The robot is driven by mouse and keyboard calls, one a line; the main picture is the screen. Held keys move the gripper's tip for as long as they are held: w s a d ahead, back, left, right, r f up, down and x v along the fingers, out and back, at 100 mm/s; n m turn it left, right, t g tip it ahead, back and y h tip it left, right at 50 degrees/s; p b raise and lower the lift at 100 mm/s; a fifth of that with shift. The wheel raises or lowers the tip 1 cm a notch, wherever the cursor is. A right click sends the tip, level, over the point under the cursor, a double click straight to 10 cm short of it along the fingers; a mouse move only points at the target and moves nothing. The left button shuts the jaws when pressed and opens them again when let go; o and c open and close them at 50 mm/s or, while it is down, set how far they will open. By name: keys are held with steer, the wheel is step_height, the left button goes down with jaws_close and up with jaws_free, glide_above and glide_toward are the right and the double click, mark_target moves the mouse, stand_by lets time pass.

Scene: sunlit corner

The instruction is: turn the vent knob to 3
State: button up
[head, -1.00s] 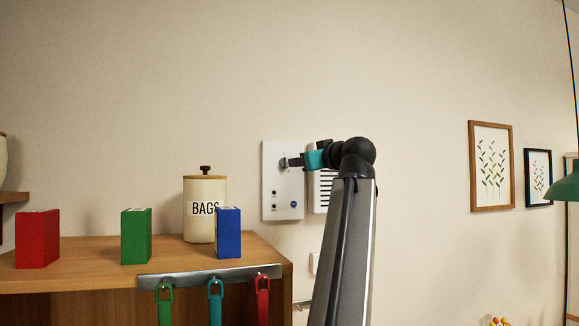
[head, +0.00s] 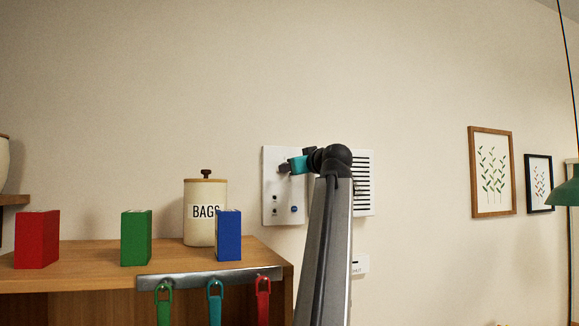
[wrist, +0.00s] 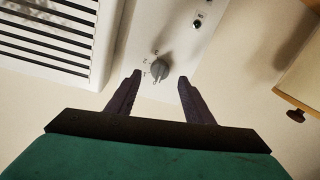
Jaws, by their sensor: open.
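The vent knob (wrist: 159,68) is a small grey round knob on a white wall panel (wrist: 181,14), with small numerals printed around part of it. Which numeral it points to is too small to tell. My gripper (wrist: 160,76) is open, with one dark finger on each side just short of the knob; I see no clear contact. In the head view my gripper (head: 284,168) is at the upper part of the panel (head: 271,156) and hides the knob.
A slatted vent (head: 364,182) is on the wall right of the panel. A wooden cabinet (head: 90,275) at left bears red, green and blue boxes and a canister (head: 200,225) marked BAGS. Straps hang from a metal rail (head: 205,278). A small wall plate (head: 360,264) is below the vent.

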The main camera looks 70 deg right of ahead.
steer(key=shift+p+x, duration=0.75)
steer(key=shift+x, duration=1.5)
steer(key=c, duration=1)
